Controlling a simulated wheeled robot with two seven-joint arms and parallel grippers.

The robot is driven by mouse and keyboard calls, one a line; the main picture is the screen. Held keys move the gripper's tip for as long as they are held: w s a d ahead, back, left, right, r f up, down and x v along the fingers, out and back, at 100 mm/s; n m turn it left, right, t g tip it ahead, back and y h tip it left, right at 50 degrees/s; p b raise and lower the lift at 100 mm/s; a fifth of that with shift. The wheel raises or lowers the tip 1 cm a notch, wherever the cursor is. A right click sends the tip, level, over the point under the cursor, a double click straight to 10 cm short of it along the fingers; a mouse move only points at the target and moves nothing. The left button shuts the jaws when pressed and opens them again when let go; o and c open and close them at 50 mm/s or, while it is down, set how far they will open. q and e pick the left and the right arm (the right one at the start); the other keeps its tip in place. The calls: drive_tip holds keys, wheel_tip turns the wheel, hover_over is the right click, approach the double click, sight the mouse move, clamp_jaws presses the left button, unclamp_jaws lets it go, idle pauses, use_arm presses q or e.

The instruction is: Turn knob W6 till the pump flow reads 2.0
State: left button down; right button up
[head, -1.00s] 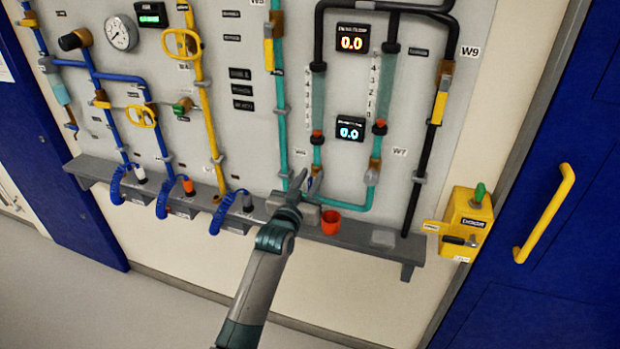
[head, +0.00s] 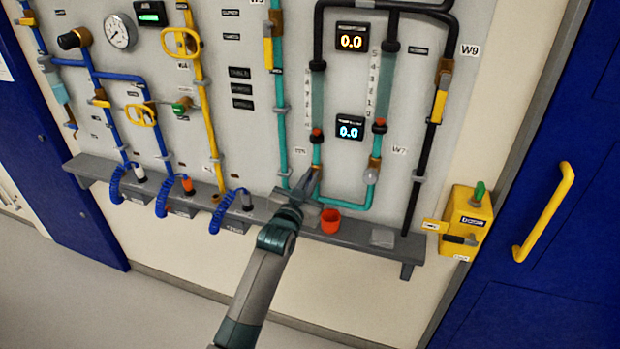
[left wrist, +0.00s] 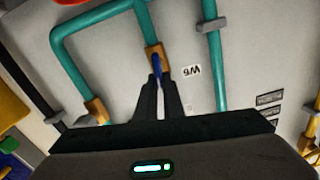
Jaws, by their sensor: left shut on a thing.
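Knob W6 shows in the left wrist view as a small blue handle (left wrist: 158,66) at a brass valve fitting (left wrist: 156,52) on a teal pipe, beside an upside-down W6 label (left wrist: 191,71). My left gripper (left wrist: 159,82) is shut on this handle; in the head view the gripper (head: 309,181) largely hides the knob. The upper readout (head: 351,42) reads 0.0 in orange and the lower one (head: 349,132) reads 0.0 in blue. Their captions are too blurred to tell which is pump flow. My right gripper is not in view.
A grey ledge (head: 395,248) runs below the panel, with an orange-red cup (head: 330,221) close to my left gripper. The W7 fitting (head: 374,162) is just to the right. A yellow box (head: 466,219) with a green knob is further right.

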use_arm(q)
drive_tip(key=m, duration=0.3)
drive_tip(key=d+m, duration=0.1)
drive_tip(key=m, duration=0.3)
drive_tip(key=f+m+b, duration=0.1)
drive_tip(key=m, duration=0.2)
drive_tip(key=shift+s+d+f, duration=0.1)
drive_tip(key=shift+s+d, duration=0.15)
drive_tip(key=shift+m, duration=0.4)
drive_tip(key=c, duration=1.9)
unclamp_jaws()
drive_tip(key=shift+o, duration=0.2)
drive_tip(key=b+v, duration=0.4)
drive_tip(key=v, duration=1.3)
drive_tip(key=shift+s, duration=0.15)
